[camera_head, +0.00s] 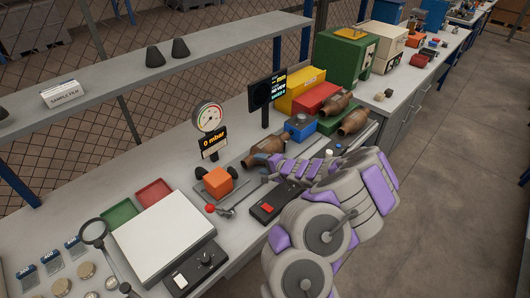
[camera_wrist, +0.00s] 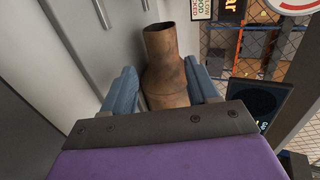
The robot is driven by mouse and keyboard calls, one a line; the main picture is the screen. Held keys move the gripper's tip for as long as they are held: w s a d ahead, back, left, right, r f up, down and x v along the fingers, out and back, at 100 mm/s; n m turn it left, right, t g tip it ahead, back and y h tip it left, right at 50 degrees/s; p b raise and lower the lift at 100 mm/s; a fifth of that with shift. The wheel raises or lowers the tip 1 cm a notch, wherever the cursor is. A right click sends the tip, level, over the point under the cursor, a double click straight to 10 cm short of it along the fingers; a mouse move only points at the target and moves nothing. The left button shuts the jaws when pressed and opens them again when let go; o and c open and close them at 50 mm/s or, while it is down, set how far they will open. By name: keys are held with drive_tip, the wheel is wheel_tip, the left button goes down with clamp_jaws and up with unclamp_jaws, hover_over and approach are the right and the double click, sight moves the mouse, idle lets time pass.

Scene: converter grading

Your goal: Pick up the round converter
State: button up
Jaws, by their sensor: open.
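A brown, rusty converter (camera_head: 265,151) with a bulging body and a pipe neck lies on the bench near the gauge. In the wrist view the converter (camera_wrist: 165,75) lies between the two blue fingers of my gripper (camera_wrist: 163,88). My gripper (camera_head: 266,163) is open, one finger on each side; I cannot tell if either finger touches the body. The palm hides the converter's near end. Two more brown converters, one farther back (camera_head: 336,103) and one nearer (camera_head: 353,121), lie to the right by the coloured bins. I cannot tell from the label-free shapes which is the round one.
A pressure gauge (camera_head: 209,118) reading 0 mbar and a dark screen (camera_head: 267,90) stand behind my gripper. An orange block device (camera_head: 217,182) and a red-button box (camera_head: 268,207) are close by. Yellow (camera_head: 305,88) and red (camera_head: 314,99) bins stand at the back right.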

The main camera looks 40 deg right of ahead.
sight(254, 162)
drive_tip(key=shift+w+d+f, duration=0.3)
drive_tip(key=shift+w+d, duration=0.05)
drive_tip(key=shift+w, duration=0.05)
drive_tip(key=w, duration=0.1)
drive_tip(key=w+a+f, duration=0.1)
drive_tip(key=w, duration=0.1)
drive_tip(key=w+a+b, duration=0.1)
drive_tip(key=shift+w+f, duration=0.3)
drive_tip(key=shift+d, duration=0.5)
drive_tip(key=shift+c, duration=1.2)
drive_tip(key=shift+a, duration=0.3)
drive_tip(key=c, duration=0.4)
clamp_jaws()
drive_tip(key=shift+d, duration=0.1)
